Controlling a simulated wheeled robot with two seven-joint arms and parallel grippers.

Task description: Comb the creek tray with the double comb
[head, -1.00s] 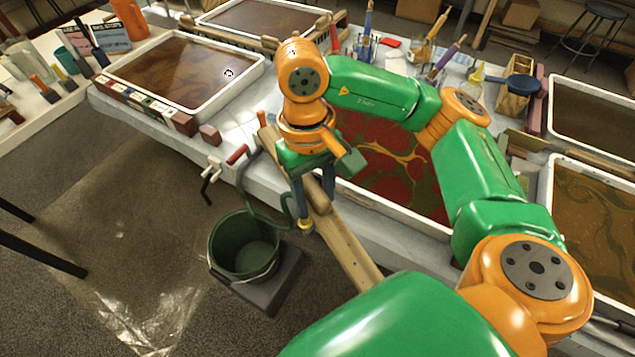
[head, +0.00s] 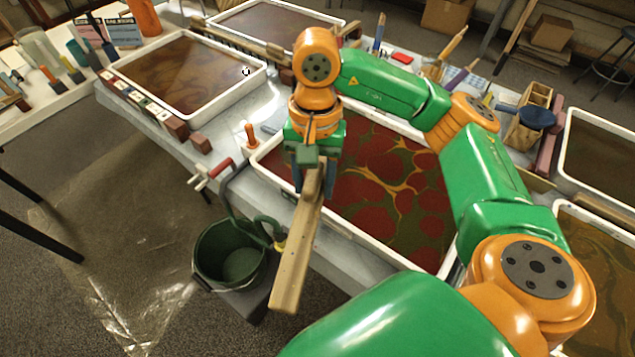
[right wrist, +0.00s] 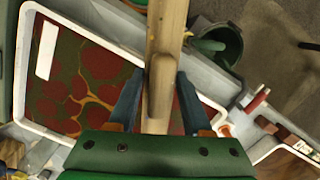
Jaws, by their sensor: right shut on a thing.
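My right gripper (head: 313,182) is shut on a long wooden bar, which looks like the double comb (head: 296,255). The bar extends past the near edge of the middle tray, over the floor side; no teeth are visible. In the right wrist view the bar (right wrist: 168,25) runs up from between the fingers, its rounded grip (right wrist: 160,88) between them. The middle tray (head: 345,228) has a white rim and red patches with yellow-orange veins on green; my right arm hides part of it. I cannot read which tray is the creek one. My left gripper is not in view.
A dark green bucket (head: 215,262) stands below the table edge, near the bar. A brown tray (head: 225,105) lies at left, with small blocks (head: 176,128) along its front. A red-handled clamp (head: 220,167) juts from the table edge. More trays lie at right (head: 566,150).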

